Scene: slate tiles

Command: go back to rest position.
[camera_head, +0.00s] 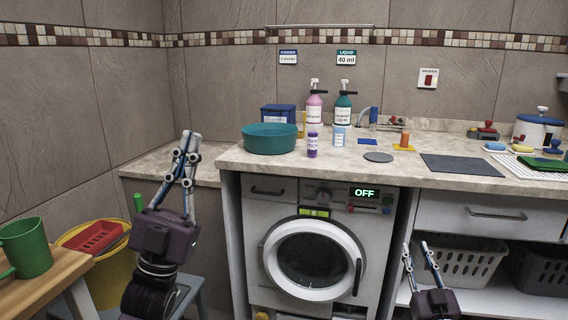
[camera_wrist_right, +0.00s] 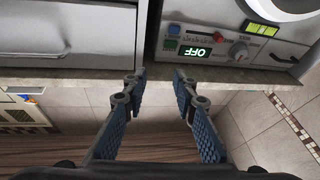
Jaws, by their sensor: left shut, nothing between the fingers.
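My left gripper (camera_head: 190,138) is raised at the left, in front of the bare counter end, pointing up. Its fingers are closed together with nothing between them. My right gripper (camera_head: 416,246) is low at the right, in front of the lower shelf and beside the washing machine. Its fingers stand apart and nothing shows between them. In the right wrist view, both fingers of the right gripper (camera_wrist_right: 156,80) are spread, with floor and a cabinet edge seen between and beyond them.
The washing machine (camera_head: 250,222) is closed and reads OFF. The counter holds a teal basin (camera_head: 270,139), a pink bottle (camera_head: 314,108), a teal bottle (camera_head: 343,108) and a purple bottle (camera_head: 312,145). A green mug (camera_head: 27,247) stands on a wooden table (camera_head: 45,285) at left. A grey basket (camera_head: 470,264) sits right.

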